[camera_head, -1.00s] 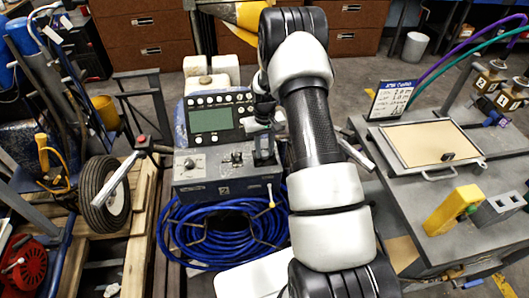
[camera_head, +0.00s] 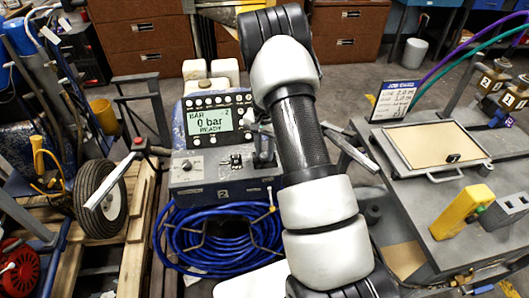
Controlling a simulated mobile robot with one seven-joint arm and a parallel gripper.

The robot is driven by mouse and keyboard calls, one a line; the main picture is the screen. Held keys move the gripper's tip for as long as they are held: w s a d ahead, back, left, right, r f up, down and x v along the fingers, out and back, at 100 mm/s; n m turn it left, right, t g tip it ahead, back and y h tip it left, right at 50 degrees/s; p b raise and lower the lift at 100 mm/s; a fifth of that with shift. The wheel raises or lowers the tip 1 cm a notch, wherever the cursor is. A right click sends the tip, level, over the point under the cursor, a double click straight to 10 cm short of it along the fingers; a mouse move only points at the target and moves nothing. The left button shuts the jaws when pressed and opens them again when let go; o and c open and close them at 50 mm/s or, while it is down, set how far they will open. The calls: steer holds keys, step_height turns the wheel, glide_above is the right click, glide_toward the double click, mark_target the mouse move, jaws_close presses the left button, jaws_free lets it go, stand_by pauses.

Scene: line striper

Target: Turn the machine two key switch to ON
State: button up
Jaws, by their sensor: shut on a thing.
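Machine two (camera_head: 225,190) is a grey control box with a "2" plate on its front, left of my arm. Its display (camera_head: 209,121) is lit and reads "BAR 2", "0 bar", "READY". My gripper (camera_head: 259,130) is at the right edge of the panel, partly hidden by my own wrist. It is shut on the key of the key switch, as far as the view allows. The key and its ON mark are too small and covered to make out. A round knob (camera_head: 187,165) and a small dark switch block (camera_head: 236,161) sit on the lower panel.
A coiled blue hose (camera_head: 205,240) lies below the box. A wheel (camera_head: 100,186) and wooden pallet stand at left. At right a grey bench (camera_head: 440,235) carries a framed board (camera_head: 433,143), a yellow block (camera_head: 460,212) and a job sign (camera_head: 393,98).

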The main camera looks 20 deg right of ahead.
mark_target(264, 154)
stand_by(0.4)
steer(key=o, duration=1.1)
steer(key=shift+c, duration=0.2)
step_height(264, 154, up, 18)
steer(key=p, duration=0.1)
steer(key=shift+f, duration=0.25)
